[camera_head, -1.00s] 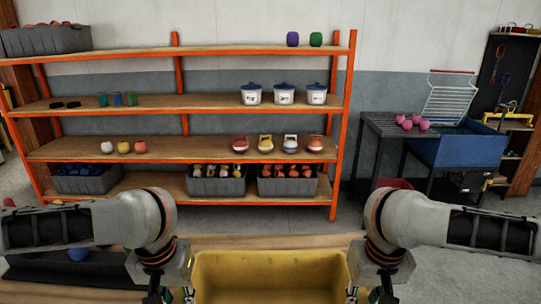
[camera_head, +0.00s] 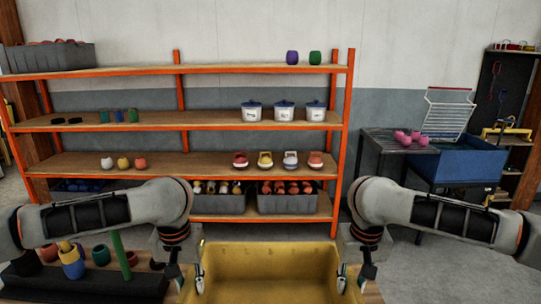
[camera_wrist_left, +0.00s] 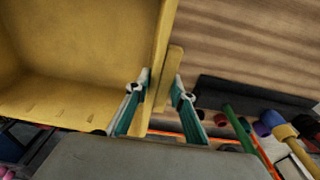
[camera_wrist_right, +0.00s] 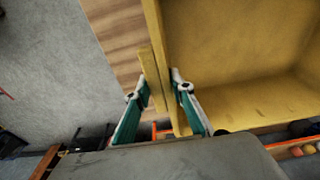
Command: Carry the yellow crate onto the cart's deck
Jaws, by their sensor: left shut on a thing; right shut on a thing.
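The yellow crate (camera_head: 268,262) is at the bottom centre of the head view, open at the top and looking empty in the part that shows. My left gripper (camera_head: 186,282) is shut on the crate's left side; the left wrist view shows its fingers either side of a yellow handle strip (camera_wrist_left: 168,85). My right gripper (camera_head: 354,280) is shut on the crate's right side, with its fingers around the handle strip there (camera_wrist_right: 154,85). The crate looks level. The cart is not identifiable in these views.
A wooden bench top (camera_head: 150,262) lies around the crate, with a dark rack (camera_head: 95,285) of coloured pieces at left. Behind stands an orange-framed shelf (camera_head: 180,121) with tubs, floats and grey bins.

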